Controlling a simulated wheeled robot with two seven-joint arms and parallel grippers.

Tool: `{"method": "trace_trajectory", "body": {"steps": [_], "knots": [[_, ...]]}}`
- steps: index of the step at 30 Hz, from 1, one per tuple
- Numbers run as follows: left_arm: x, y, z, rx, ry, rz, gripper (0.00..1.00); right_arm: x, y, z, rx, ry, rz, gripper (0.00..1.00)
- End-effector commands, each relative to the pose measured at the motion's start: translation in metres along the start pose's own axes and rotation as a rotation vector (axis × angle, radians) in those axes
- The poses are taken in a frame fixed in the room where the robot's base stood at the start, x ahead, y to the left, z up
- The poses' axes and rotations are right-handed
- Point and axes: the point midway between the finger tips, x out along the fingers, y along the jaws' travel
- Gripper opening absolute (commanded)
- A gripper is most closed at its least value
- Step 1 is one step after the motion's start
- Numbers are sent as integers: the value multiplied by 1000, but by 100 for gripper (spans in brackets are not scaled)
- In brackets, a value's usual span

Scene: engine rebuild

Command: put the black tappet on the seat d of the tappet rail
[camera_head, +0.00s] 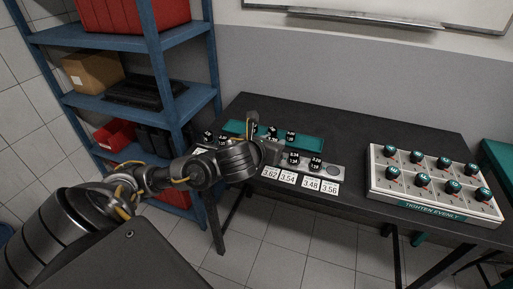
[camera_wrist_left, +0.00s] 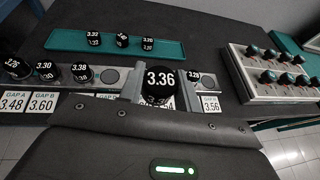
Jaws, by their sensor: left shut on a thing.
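The black tappet (camera_wrist_left: 160,80), marked 3.36, is held upright between the two fingers of my left gripper (camera_wrist_left: 160,92) in the left wrist view. It hides the rail part behind it. The grey tappet rail (camera_wrist_left: 68,87) carries several seated black tappets, such as 3.30 (camera_wrist_left: 46,71), 3.38 (camera_wrist_left: 82,74) and 3.28 (camera_wrist_left: 195,77). A bare round seat shows at the rail's right end (camera_head: 333,170), above the 3.56 card. Another bare seat shows left of the left finger. In the head view, my left gripper (camera_head: 267,152) is over the rail, partly hidden by its own wrist.
A teal tray (camera_wrist_left: 70,38) with three black tappets lies behind the rail. White number cards (camera_head: 310,184) line the rail's front. A box with several teal-topped knobs (camera_head: 435,205) stands at the right of the dark table (camera_head: 352,143). A blue shelf (camera_head: 190,105) stands left.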

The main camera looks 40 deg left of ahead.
Motion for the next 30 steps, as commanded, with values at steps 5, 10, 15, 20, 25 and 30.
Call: {"method": "trace_trajectory", "body": {"steps": [5,10,15,20,25,30], "knots": [[-2,8,-3,-3,2,5,11,-3,0,1,-1,-2,0,36],[11,21,-4,-1,8,10,11,-12,4,2,-3,-4,5,36],[44,51,-6,-2,10,13,11,-38,8,0,-4,-5,9,36],[79,78,-20,-4,10,11,11,-52,10,-1,-5,-7,11,36],[107,95,-42,-3,5,9,11,-58,10,-1,-5,-8,11,36],[120,102,-52,-3,2,7,11,-60,10,-1,-5,-8,10,36]]}}
